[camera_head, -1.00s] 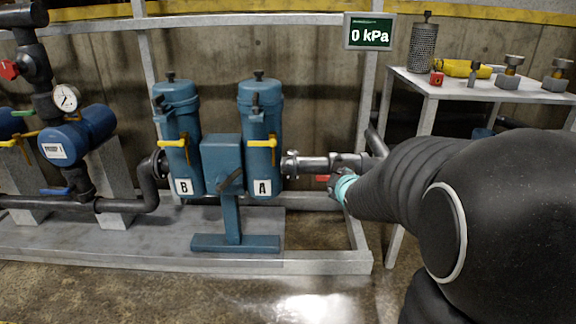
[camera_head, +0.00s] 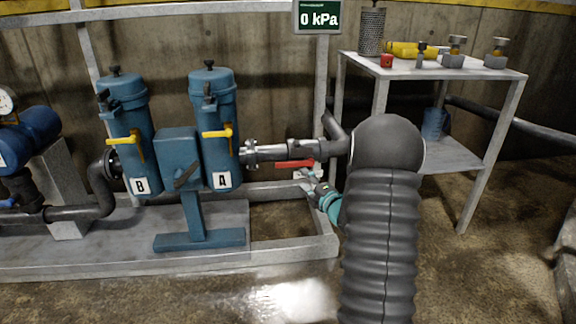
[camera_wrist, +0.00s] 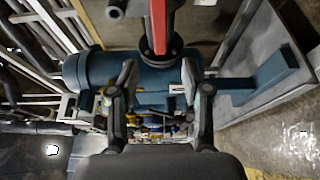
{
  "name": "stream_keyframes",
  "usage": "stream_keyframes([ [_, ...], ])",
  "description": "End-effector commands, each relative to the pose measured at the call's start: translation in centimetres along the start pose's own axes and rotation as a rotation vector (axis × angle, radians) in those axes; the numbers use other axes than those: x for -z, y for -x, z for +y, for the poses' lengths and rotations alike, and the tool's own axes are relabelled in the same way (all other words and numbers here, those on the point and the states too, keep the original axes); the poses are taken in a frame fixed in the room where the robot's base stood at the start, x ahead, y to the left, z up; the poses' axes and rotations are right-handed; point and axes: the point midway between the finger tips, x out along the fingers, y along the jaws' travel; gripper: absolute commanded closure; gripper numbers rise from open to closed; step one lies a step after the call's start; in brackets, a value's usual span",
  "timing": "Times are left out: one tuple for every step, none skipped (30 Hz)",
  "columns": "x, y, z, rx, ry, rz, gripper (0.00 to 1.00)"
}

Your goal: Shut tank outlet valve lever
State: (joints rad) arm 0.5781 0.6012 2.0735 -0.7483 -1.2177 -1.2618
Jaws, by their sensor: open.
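My gripper (camera_head: 310,180) is just below and right of the lever, partly hidden by my arm. In the wrist view, the open fingers (camera_wrist: 158,76) have nothing between them. The red lever (camera_wrist: 162,28) shows at top centre, above the fingertips in the picture. I cannot tell whether the gripper touches it.
Blue filter housings B (camera_head: 128,125) and A (camera_head: 213,120) stand left of the valve. A display (camera_head: 318,17) reads 0 kPa. A metal table (camera_head: 440,68) holds several parts at the right. The frame's base rail (camera_head: 285,253) runs below.

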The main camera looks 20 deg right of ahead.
Motion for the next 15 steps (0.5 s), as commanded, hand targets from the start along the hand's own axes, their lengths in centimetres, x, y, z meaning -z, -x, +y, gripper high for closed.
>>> stream_keyframes([
  [0.1,-1.0,0.1,0.000,-0.001,0.001,0.52],
  [0.1,-1.6,0.1,-0.001,0.000,0.001,0.52],
  [0.1,-2.3,0.1,0.000,-0.001,0.002,0.52],
  [0.1,-2.9,0.1,0.000,-0.001,0.002,0.52],
  [0.1,-3.4,0.1,0.000,-0.001,0.001,0.52],
  [0.1,-4.2,0.1,-0.001,-0.001,0.001,0.52],
  [0.1,-4.8,0.1,0.000,-0.001,0.001,0.52],
  [0.1,-5.3,0.1,0.000,-0.001,0.001,0.52],
  [0.1,-6.0,0.1,0.000,-0.001,0.001,0.52],
  [0.1,-6.6,0.1,-0.001,0.000,0.001,0.52],
  [0.1,-7.1,0.1,0.000,-0.001,0.001,0.52],
  [0.1,-7.8,0.1,0.000,-0.001,0.001,0.52],
  [0.1,-8.3,0.1,0.000,-0.001,0.000,0.52],
  [0.1,-8.7,0.1,-0.001,-0.002,0.000,0.52],
  [0.1,-9.3,0.0,0.001,-0.002,0.000,0.52],
])
